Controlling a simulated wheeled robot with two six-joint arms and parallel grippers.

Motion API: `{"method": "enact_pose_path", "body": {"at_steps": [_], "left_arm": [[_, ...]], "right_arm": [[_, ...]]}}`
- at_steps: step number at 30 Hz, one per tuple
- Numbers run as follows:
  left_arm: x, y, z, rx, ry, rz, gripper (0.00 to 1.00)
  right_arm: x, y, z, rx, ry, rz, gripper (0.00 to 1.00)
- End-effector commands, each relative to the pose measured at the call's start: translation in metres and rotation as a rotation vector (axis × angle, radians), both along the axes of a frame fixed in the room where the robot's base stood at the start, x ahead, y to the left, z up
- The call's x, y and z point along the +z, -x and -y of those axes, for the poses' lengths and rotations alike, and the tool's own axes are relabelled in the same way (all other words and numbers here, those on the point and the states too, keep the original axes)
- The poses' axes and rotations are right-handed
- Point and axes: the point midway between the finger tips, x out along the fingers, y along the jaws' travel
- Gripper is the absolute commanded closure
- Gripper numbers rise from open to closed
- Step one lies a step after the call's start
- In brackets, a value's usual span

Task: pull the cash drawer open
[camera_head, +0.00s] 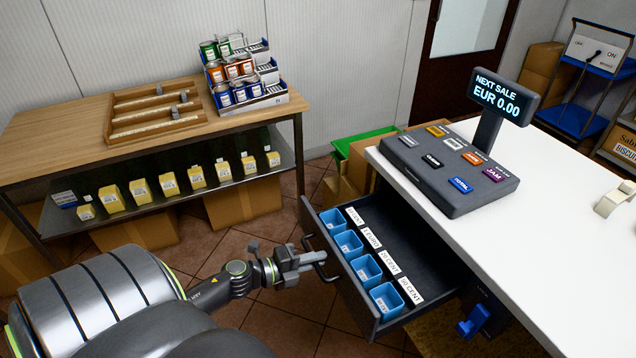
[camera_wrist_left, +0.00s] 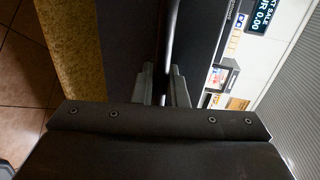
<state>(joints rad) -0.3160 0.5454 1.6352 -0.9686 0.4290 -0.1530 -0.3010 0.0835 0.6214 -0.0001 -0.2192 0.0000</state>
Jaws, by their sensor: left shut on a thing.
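The cash drawer (camera_head: 366,322) is dark grey and stands well out from under the white counter in the head view. Inside it are several blue cups (camera_head: 348,244) beside white coin labels, among them 20 CENT and 50 CENT. My left gripper (camera_head: 318,258) is at the drawer's front and shut on its dark bar handle (camera_head: 327,275). In the left wrist view the two fingers (camera_wrist_left: 165,85) close around the handle bar (camera_wrist_left: 171,35). The fingertips' exact contact is partly hidden. My right gripper is not in view.
The white counter (camera_head: 560,230) carries a till keypad (camera_head: 447,168) and a display (camera_head: 497,95) reading EUR 0.00. A wooden table (camera_head: 60,140) with tins and a shelf of yellow packets stands at the left. Tiled floor (camera_head: 285,325) is free in front of the drawer.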

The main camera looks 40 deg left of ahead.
Motion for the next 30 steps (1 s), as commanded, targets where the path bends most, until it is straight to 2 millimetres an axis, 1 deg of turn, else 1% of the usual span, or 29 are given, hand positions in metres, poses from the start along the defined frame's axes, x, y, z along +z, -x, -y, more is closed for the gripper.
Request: {"method": "enact_pose_path", "body": {"at_steps": [1,5,6,7,18,21,25,30], "left_arm": [[-0.001,0.0,0.0,0.0,-0.001,-0.002,1.0],[-0.001,0.0,0.0,0.001,-0.001,-0.002,1.0],[-0.001,0.0,0.0,0.001,-0.001,-0.002,0.85],[-0.001,0.0,0.0,0.001,-0.001,-0.002,0.81],[0.0,0.0,0.0,0.0,0.0,0.0,0.81],[-0.001,0.002,-0.001,0.001,-0.001,-0.001,0.81],[0.0,0.014,-0.006,0.0,-0.002,-0.002,0.81],[0.005,0.039,-0.016,-0.001,-0.002,-0.003,0.81]], "right_arm": [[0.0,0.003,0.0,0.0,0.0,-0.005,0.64],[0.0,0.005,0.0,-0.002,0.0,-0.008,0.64],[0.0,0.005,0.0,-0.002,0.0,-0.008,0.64],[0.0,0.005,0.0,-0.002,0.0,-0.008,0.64],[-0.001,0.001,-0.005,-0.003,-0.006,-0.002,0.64],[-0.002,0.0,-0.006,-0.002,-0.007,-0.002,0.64],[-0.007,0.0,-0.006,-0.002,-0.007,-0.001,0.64],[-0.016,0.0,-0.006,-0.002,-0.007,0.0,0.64]]}}
